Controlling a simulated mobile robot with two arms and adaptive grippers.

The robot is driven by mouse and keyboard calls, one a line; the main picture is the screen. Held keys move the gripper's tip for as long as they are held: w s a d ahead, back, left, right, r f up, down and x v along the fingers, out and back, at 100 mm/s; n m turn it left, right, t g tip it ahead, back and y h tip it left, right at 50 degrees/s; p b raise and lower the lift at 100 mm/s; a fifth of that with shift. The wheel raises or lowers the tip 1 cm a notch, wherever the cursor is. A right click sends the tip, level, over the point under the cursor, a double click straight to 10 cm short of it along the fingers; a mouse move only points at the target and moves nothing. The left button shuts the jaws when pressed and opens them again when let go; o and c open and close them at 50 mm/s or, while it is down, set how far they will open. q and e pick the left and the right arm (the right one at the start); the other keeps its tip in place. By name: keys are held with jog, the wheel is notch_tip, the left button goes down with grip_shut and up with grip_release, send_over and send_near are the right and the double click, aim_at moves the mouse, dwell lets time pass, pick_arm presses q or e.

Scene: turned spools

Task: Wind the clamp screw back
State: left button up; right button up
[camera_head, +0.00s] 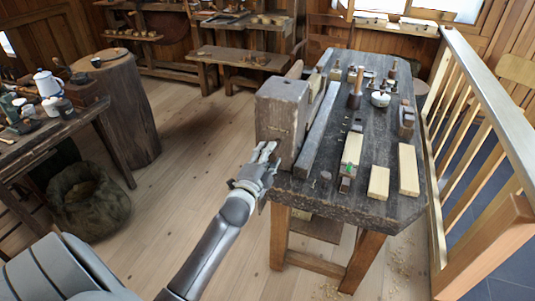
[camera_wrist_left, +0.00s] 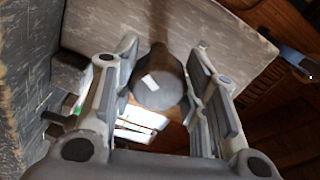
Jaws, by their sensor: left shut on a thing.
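The clamp screw (camera_wrist_left: 160,85) shows in the left wrist view as a dark round-ended shaft running from its rounded near end towards a big grey wooden block. The block, a thick vise jaw (camera_head: 280,112), stands at the left front corner of the workbench (camera_head: 375,205). My left gripper (camera_head: 265,153) is at the near face of this jaw, with its fingers on either side of the screw and shut on it. In the head view the gripper hides the screw. My right gripper is not in view.
On the bench lie a long grey bar (camera_head: 317,130), pale wood blocks (camera_head: 378,182), a mallet (camera_head: 355,88) and a small white pot (camera_head: 380,98). A wooden railing (camera_head: 490,110) runs along the right. Open floor (camera_head: 190,130) lies left of the bench.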

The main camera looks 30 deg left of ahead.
pick_arm(q)
jog(key=n, duration=0.2)
jog(key=n+p, duration=0.1)
jog(key=n, duration=0.1)
jog(key=shift+w+r+n, duration=0.1)
jog(key=shift+r+n, duration=0.25)
jog(key=shift+n, duration=0.05)
jog(key=n+p, duration=0.2)
jog(key=n, duration=0.3)
jog(key=n+p, duration=0.1)
jog(key=n, duration=0.4)
jog(key=shift+d+f+n+p, duration=0.1)
jog(key=shift+d+n+p, duration=0.05)
jog(key=shift+n+p, duration=0.25)
jog(key=shift+w+d+n+p, duration=0.1)
jog(key=shift+n+p, duration=0.25)
jog(key=shift+n, duration=1.65)
jog(key=o, duration=1)
jog(key=shift+w+f, duration=0.2)
jog(key=shift+f, duration=0.15)
jog(key=shift+o, duration=0.2)
jog(key=shift+s, duration=0.1)
